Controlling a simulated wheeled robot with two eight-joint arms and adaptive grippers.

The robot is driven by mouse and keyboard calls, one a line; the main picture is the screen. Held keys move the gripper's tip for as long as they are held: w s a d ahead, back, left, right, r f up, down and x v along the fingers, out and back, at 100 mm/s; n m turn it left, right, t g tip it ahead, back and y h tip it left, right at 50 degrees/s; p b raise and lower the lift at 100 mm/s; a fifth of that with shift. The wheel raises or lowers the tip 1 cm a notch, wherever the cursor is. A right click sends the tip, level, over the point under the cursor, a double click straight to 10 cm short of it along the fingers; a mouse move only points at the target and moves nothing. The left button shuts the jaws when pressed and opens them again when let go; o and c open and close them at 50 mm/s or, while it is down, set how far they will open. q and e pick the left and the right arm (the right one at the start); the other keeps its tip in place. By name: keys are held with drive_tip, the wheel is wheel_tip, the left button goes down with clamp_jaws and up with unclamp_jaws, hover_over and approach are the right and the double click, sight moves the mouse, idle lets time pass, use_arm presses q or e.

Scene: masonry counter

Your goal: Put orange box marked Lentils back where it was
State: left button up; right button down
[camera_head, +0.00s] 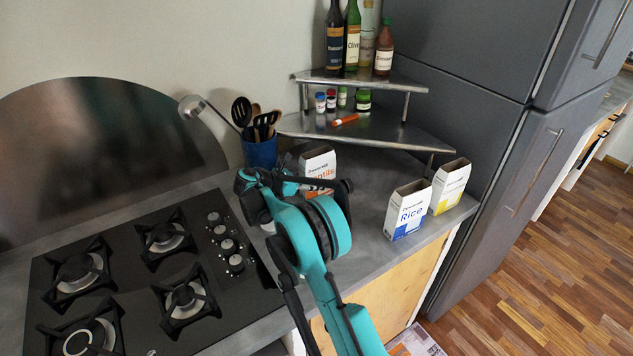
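The white box with an orange band and orange lettering ending in "ntils" (319,162) is at the back of the counter, right of the blue utensil holder. My teal arm covers its lower left part. My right arm comes in from the bottom and reaches up to it. My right gripper (262,187) is in front of and left of the box, partly hidden by its own wrist. I cannot tell whether its fingers touch the box, or whether the box rests on the counter. My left gripper is not in view.
A blue-marked Rice box (406,212) and a yellow-marked box (449,187) stand at the counter's right end. A two-tier corner shelf (400,131) holds bottles, small jars and an orange item. The utensil holder (261,153) and gas hob (140,265) are at left. Counter between boxes is clear.

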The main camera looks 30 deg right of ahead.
drive_tip(key=c, duration=0.9)
unclamp_jaws()
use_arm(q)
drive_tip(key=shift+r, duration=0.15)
use_arm(e)
drive_tip(key=shift+a+r, duration=0.15)
drive_tip(key=shift+r, duration=0.1)
use_arm(q)
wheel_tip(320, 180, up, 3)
drive_tip(key=p, duration=0.3)
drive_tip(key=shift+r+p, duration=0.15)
drive_tip(key=shift+p, duration=0.25)
use_arm(e)
drive_tip(key=v, duration=1.1)
drive_tip(key=shift+a, duration=0.35)
